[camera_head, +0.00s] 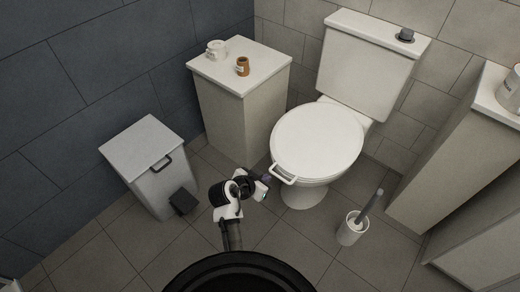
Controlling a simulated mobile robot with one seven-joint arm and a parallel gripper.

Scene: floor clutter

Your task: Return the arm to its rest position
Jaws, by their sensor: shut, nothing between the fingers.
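My arm reaches up from my round black base at the bottom middle of the head view. My gripper (266,182) is at the arm's far end, low in front of the toilet and left of its lid handle in the picture. It is small and dark here; its fingers are shut and I see nothing held in it. The arm is folded, with white and black links, above the tiled floor. I cannot tell how far the gripper is from the toilet.
The toilet (318,140) has its lid down. A pedal bin (150,165) stands left, a cabinet (240,95) with a white mug (216,49) and brown jar (243,66) behind. A toilet brush holder (351,229) stands right. Floor (110,262) is clear at lower left.

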